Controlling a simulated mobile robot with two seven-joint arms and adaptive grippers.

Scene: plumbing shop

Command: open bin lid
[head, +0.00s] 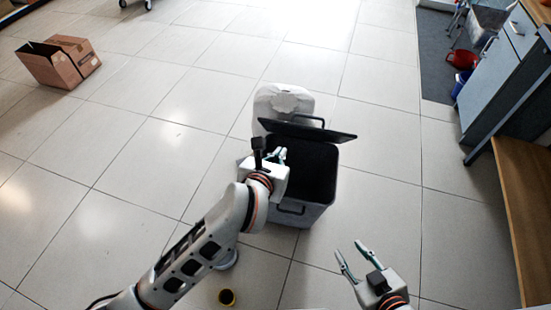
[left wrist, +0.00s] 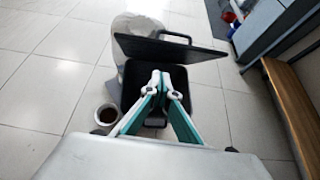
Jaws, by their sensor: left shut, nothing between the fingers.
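The bin (head: 315,210) is grey with a dark, empty-looking inside and stands on the tiled floor in the middle of the head view. Its dark lid (head: 320,131) is raised at the back, tilted up, with a handle on its far edge. In the left wrist view the lid (left wrist: 165,50) stands up behind the bin's opening (left wrist: 190,105). My left gripper (head: 281,153) is shut and empty, over the left side of the bin's opening. The left gripper's fingers also show in the left wrist view (left wrist: 160,80). My right gripper (head: 350,252) is open and empty, in front of the bin at the right.
A white rounded object (head: 283,100) stands behind the bin. A cardboard box (head: 62,62) lies at the far left. Blue-grey cabinets (head: 500,75) and a wooden bench (head: 522,195) line the right.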

